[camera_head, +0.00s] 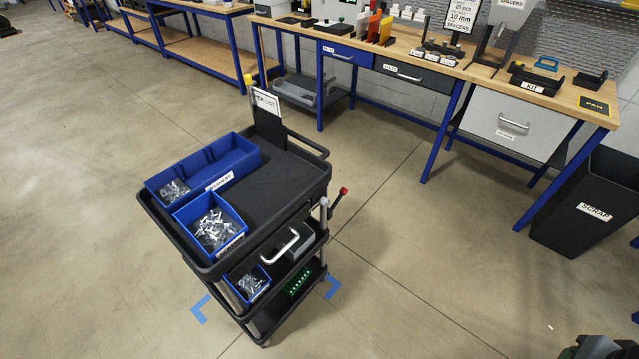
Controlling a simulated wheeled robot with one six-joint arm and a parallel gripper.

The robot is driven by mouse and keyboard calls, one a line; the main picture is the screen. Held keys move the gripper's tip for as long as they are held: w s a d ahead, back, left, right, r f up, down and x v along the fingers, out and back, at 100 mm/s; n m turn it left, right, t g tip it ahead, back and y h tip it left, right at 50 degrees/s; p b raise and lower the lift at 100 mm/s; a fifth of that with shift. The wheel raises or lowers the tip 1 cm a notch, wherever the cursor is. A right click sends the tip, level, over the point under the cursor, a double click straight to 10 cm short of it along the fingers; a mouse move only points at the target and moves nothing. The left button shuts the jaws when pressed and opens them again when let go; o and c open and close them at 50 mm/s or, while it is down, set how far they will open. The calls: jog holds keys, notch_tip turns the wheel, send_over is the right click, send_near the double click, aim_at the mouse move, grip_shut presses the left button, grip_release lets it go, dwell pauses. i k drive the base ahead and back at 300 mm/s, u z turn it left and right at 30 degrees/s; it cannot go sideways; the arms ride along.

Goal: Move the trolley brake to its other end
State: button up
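The black trolley (290,185) stands upright on the floor near the middle of the view, with several shelf levels. The trolley brake (339,197) is a lever with a red knob at its upper end, beside a pale upright post at the trolley's right side. The lever tilts up and to the right, with the knob standing out from the trolley. Its lower end is partly hidden by the post and trolley. No gripper fingers show, and nothing touches the brake. A dark shape at the bottom right corner is cut off; I cannot tell what it is.
Blue bins (213,222) with small metal parts sit on the trolley. Blue floor marks (200,309) lie at its foot. A workbench (421,87) with drawers stands behind, and a black scrap bin (590,205) stands right. The floor right of the brake is clear.

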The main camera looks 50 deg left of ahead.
aim_at(342, 192)
jog(key=u, duration=1.1)
jog(key=i, duration=1.05)
jog(key=u, duration=1)
